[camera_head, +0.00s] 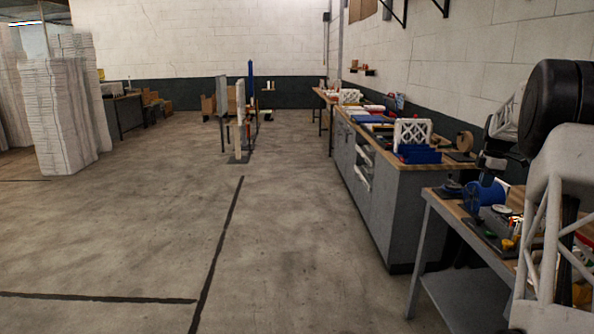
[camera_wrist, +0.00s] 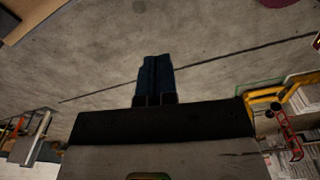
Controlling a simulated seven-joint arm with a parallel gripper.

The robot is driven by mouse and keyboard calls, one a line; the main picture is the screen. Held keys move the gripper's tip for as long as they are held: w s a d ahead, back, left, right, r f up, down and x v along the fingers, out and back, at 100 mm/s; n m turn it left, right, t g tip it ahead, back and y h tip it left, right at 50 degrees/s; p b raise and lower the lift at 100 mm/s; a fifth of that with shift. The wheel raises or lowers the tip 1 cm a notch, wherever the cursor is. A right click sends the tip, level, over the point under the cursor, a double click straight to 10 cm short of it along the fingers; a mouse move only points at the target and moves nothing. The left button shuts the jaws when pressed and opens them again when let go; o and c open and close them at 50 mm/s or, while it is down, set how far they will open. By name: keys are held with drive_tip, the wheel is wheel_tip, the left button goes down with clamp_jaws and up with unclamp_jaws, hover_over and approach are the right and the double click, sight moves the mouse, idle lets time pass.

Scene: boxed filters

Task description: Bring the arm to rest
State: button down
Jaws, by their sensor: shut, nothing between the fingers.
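My gripper (camera_wrist: 156,75) shows in the wrist view, with its two dark blue fingers pressed together and nothing between them. Beyond the fingers lie bare concrete floor and a dark floor line. The wrist view looks tilted or upside down, with shelving and stacks along its lower edges. In the head view, my arm stands at the right edge, with a black rounded joint and white lattice links.
A workbench (camera_head: 426,207) with a blue spool (camera_head: 484,194) and small parts is close to my arm at the right. A grey cabinet bench (camera_head: 405,190) stands behind it. White stacks (camera_head: 58,115) stand at the left. The middle floor (camera_head: 150,220) is clear.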

drive_tip(key=s+a+r+m, duration=0.3)
drive_tip(key=s+a, duration=0.5)
drive_tip(key=a, duration=0.3)
drive_tip(key=s+a+r+m+t, duration=0.1)
drive_tip(key=s+a+r+m, duration=0.15)
drive_tip(key=s+a, duration=0.7)
drive_tip(key=s+a+r+m, duration=0.2)
drive_tip(key=s+a+r, duration=0.3)
drive_tip(key=a, duration=0.8)
drive_tip(key=s+a+f+m, duration=0.2)
drive_tip(key=s+a+f, duration=0.2)
drive_tip(key=s, duration=0.7)
drive_tip(key=s+a+f+m+t, duration=0.1)
drive_tip(key=s+a+f+m, duration=0.2)
drive_tip(key=s+a, duration=0.4)
drive_tip(key=s+a+f+m, duration=0.3)
drive_tip(key=s+a+f, duration=0.2)
drive_tip(key=s, duration=1)
drive_tip(key=shift+s+a+f+h, duration=0.25)
drive_tip(key=shift+s+f+h, duration=0.05)
drive_tip(key=shift+s+f, duration=0.1)
